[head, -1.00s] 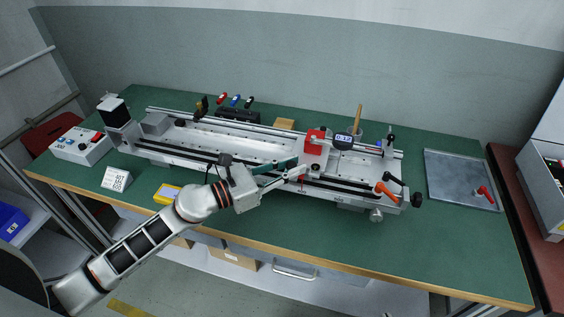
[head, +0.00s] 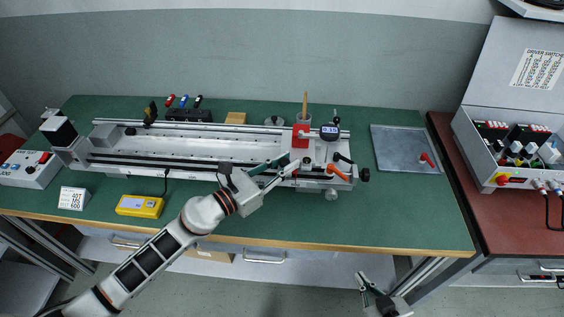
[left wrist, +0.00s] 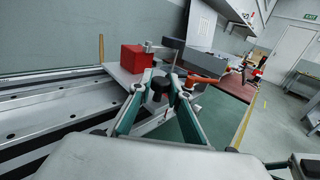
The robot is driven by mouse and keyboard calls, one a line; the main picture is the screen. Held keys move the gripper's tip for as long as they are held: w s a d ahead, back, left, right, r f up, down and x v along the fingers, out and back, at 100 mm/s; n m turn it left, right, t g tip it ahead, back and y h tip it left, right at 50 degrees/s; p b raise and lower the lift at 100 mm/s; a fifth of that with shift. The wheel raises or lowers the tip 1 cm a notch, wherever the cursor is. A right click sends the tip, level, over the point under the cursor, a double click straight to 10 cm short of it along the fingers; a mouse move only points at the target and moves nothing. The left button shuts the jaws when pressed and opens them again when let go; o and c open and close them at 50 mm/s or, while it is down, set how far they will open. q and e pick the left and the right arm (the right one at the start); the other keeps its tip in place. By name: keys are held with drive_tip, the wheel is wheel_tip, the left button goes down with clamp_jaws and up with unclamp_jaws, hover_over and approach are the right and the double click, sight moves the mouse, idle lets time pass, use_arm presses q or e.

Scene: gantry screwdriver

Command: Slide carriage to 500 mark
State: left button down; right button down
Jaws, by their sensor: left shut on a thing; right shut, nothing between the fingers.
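The carriage with its red block (head: 300,136) sits near the right end of the silver rail bed (head: 190,147). A small gauge with a digital display (head: 329,132) rides at its right side; its digits are too small to read surely. My left gripper (head: 290,168) is at the carriage's front side. In the left wrist view, its fingers (left wrist: 161,82) are shut on a black knob (left wrist: 160,86), with the red block (left wrist: 136,58) just beyond. The 500 mark cannot be made out. My right gripper (head: 364,280) is shut and empty, in front of the bench at lower right.
An orange lever (head: 336,170) and a black handwheel (head: 364,175) are at the rail's right end. A cup with a wooden handle (head: 305,104) stands behind. A yellow meter (head: 140,206) lies in front at left.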

use_arm(q)
drive_tip(key=shift+s+d+r, duration=0.1)
drive_tip(key=shift+d+r, duration=0.05)
drive_tip(key=shift+d, duration=0.05)
drive_tip(key=c, duration=2)
unclamp_jaws()
drive_tip(key=shift+o, duration=0.6)
drive_tip(key=shift+d, duration=0.2)
drive_tip(key=shift+a, duration=0.1)
drive_tip(key=shift+a, duration=0.1)
drive_tip(key=shift+s+a+f, duration=0.2)
drive_tip(key=shift+s+a, duration=0.05)
drive_tip(key=shift+a, duration=0.1)
drive_tip(key=v, duration=1.1)
